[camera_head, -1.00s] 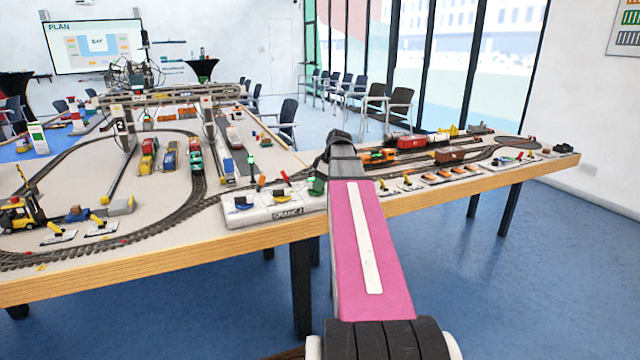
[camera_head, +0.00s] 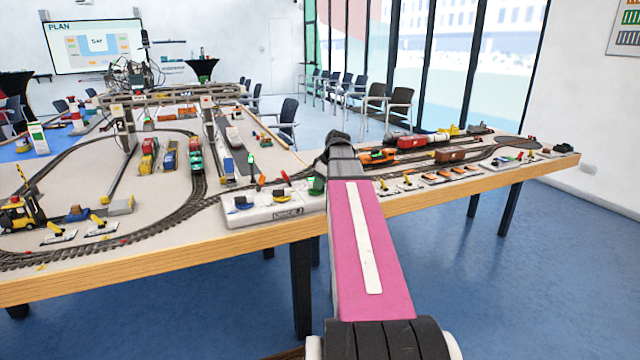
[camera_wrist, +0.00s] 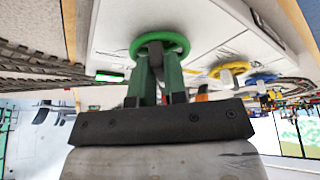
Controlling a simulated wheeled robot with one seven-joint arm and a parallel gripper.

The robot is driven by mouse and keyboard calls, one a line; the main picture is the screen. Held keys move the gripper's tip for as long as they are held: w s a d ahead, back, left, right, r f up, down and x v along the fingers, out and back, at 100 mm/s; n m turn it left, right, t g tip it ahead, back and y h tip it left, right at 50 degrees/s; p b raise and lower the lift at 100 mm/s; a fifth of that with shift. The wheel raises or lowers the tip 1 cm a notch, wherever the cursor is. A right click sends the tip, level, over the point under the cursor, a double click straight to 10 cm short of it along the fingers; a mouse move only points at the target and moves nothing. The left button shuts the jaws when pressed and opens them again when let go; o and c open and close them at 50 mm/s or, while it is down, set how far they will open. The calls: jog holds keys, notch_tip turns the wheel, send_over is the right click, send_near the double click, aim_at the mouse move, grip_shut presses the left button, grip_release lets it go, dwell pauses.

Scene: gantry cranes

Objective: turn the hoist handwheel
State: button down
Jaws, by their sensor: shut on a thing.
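In the wrist view, a green handwheel (camera_wrist: 180,41) stands on a white control panel (camera_wrist: 108,33). My gripper (camera_wrist: 158,58) reaches it with two green fingers from a dark palm. The fingers are close together and shut on the handwheel near its middle; the exact contact is partly hidden. A yellow handwheel (camera_wrist: 229,69) and a blue handwheel (camera_wrist: 262,80) stand apart from my gripper on the same panel. In the head view, the panel (camera_head: 262,215) lies at the table's front edge, with a green part (camera_head: 316,186) at its right end, beside my arm. My gripper is hard to make out there.
A model railway table (camera_head: 150,262) carries tracks, trains and gantry cranes. A yellow forklift (camera_head: 20,214) stands at the left. Small levers (camera_head: 408,182) line the front edge to the right of my arm. The blue floor in front of the table is clear.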

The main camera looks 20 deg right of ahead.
jog(key=m, duration=0.1)
jog(key=m+h, duration=0.1)
jog(key=m, duration=0.1)
jog(key=m+t+h, duration=0.1)
jog(key=m, duration=0.1)
jog(key=shift+s+a, duration=0.25)
jog(key=shift+a, duration=0.1)
jog(key=m, duration=0.2)
jog(key=m+h, duration=0.1)
jog(key=m, duration=0.1)
jog(key=m+h, duration=0.1)
jog(key=shift+a+m, duration=0.25)
jog(key=shift+m, duration=0.15)
jog(key=shift+w, duration=0.1)
jog(key=c, duration=1.2)
grip_release()
jog(key=shift+o, duration=0.2)
jog(key=shift+r, duration=0.15)
jog(key=v, duration=1)
jog(key=shift+a+r, duration=0.15)
jog(key=shift+r, duration=0.1)
